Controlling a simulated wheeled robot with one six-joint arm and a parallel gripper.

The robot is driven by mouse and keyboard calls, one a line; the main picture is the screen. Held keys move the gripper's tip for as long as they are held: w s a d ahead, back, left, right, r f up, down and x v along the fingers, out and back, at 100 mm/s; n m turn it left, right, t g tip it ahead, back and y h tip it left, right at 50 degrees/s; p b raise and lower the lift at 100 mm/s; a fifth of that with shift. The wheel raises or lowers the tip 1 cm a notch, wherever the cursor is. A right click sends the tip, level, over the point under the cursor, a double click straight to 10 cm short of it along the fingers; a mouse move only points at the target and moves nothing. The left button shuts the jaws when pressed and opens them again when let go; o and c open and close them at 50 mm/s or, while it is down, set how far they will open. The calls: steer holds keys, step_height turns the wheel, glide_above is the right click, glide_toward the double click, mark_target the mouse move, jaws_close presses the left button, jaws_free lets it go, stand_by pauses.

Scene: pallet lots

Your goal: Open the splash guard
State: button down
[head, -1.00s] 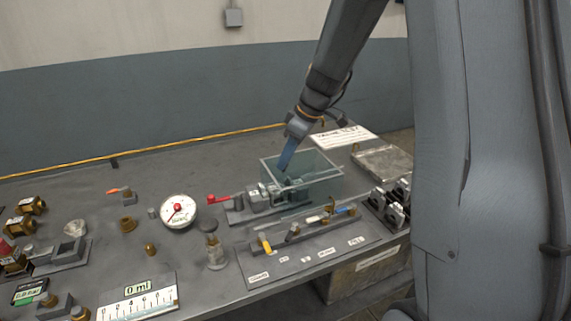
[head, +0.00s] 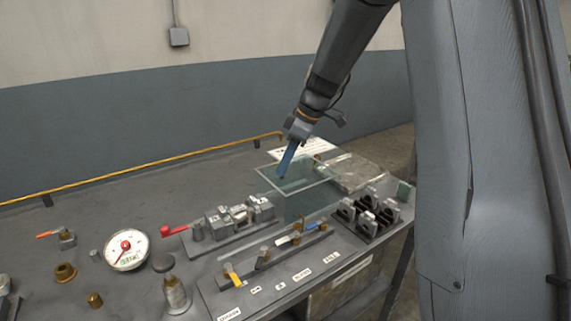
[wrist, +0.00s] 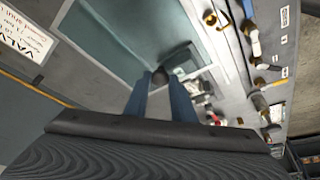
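The splash guard (head: 305,201) is a clear, greenish box-like cover on the bench in the head view. It stands to the right of a row of grey valve blocks (head: 236,215), which lie mostly clear of it. My gripper (head: 283,175) reaches down from above to the guard's upper left part. The contact at the fingertips is small and partly hidden.
A red-handled valve (head: 173,231) and a round gauge (head: 126,249) stand left of the blocks. A rail with coloured levers (head: 265,257) lies in front. A black slotted rack (head: 368,214) is at right front. A grey plate (head: 354,172) lies behind the rack.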

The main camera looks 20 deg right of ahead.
steer(key=c, duration=1.5)
jaws_free()
steer(key=shift+b+v, duration=0.8)
steer(key=shift+v, duration=3.1)
steer(key=shift+d, duration=0.1)
